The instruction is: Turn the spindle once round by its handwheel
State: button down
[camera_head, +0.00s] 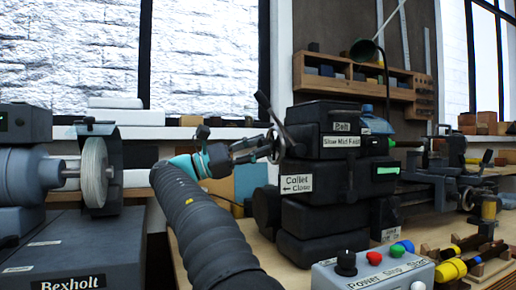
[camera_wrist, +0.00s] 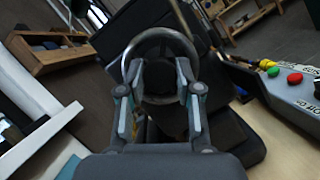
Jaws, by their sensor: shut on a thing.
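The handwheel (camera_head: 276,122) is a dark ring on the left end of the black lathe headstock (camera_head: 325,160). In the wrist view the handwheel (camera_wrist: 160,32) faces me, its rim arching above my fingers. My gripper (camera_head: 264,149) reaches the wheel from the left. In the wrist view my gripper (camera_wrist: 158,78) has one finger on each side of the wheel's dark middle part, shut on the handwheel. The exact contact is hard to make out. The spindle inside the headstock is hidden.
A grey control box (camera_head: 372,270) with a black knob and coloured buttons stands in front of the headstock. A grinder (camera_head: 75,170) marked Bexholt stands at left. A wooden shelf (camera_head: 352,77) hangs on the back wall. Yellow-handled tools (camera_head: 452,271) lie at lower right.

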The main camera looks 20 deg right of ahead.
jog(key=shift+m, duration=0.4)
dwell(0.3)
jog(key=c, duration=0.8)
grip_release()
